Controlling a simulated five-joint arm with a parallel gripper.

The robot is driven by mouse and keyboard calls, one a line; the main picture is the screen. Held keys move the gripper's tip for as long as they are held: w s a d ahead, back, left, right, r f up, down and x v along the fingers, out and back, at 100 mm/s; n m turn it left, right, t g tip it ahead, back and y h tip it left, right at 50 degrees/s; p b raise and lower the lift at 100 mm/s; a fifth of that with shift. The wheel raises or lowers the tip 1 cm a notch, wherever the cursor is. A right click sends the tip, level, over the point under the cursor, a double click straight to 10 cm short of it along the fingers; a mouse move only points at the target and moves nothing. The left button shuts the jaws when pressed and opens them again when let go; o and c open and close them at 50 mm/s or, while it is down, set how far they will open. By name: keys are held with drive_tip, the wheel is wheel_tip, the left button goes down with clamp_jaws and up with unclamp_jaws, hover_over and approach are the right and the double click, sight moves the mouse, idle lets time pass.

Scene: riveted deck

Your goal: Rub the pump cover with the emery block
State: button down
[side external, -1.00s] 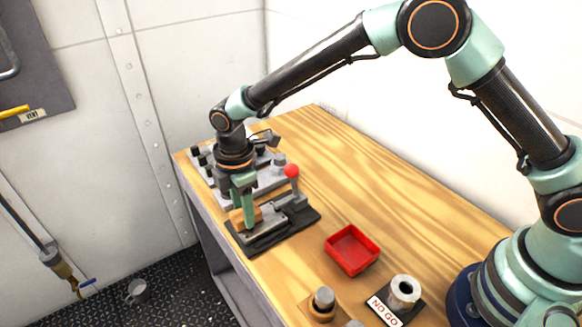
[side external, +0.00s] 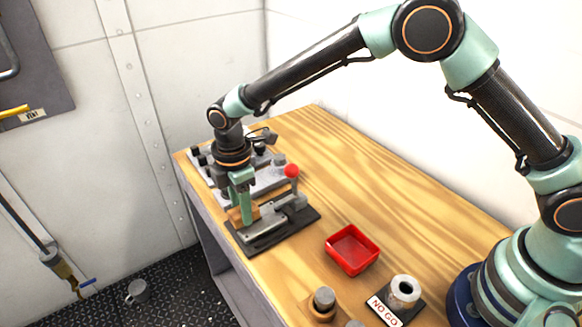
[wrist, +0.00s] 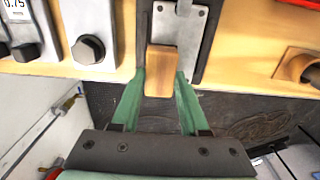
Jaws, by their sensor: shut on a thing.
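My gripper (side external: 241,217) is shut on a tan wooden-looking block, the emery block (side external: 235,216). The block also shows between the green fingers (wrist: 159,77) in the wrist view (wrist: 159,62). A flat grey metal plate with small holes, which looks like the pump cover (side external: 265,226), lies in a dark clamp fixture. The plate also shows just beyond the block in the wrist view (wrist: 182,28). The block is at the plate's near-left end and seems to overlap its edge. Its underside is hidden, so I cannot tell whether it touches.
A red-knobbed clamp lever (side external: 291,171) stands upright beside the plate. Behind is a grey rack with dark bolts (side external: 199,160). A red tray (side external: 352,250), a NO GO gauge (side external: 403,290) and a ringed plug (side external: 322,302) sit nearer. The bench's left edge is close to my gripper.

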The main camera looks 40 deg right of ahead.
drive_tip(key=shift+w, duration=0.85)
drive_tip(key=shift+r, duration=4.1)
drive_tip(key=shift+s, duration=0.1)
